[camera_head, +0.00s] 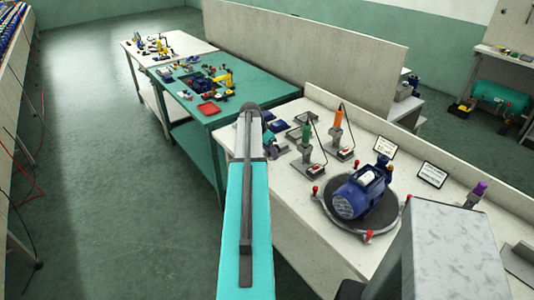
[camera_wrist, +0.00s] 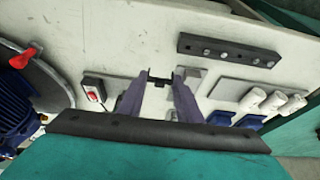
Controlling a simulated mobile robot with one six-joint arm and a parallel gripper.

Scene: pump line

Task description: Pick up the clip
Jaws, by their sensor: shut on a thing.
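In the wrist view, my gripper (camera_wrist: 161,76) reaches out over a pale bench top with its two grey-purple fingers. A small dark piece, which looks like the clip (camera_wrist: 158,80), sits between the fingertips, and the fingers are shut on it. Its outline is small and partly covered by the fingertips. I cannot tell whether it touches the bench.
A blue motor (camera_head: 362,192) stands on a round plate with red knobs. Driver stands (camera_head: 309,160) and two signs stand behind it. In the wrist view, a dark bar (camera_wrist: 230,50), white cylinders (camera_wrist: 273,101) and a red-button switch (camera_wrist: 93,92) lie around the gripper.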

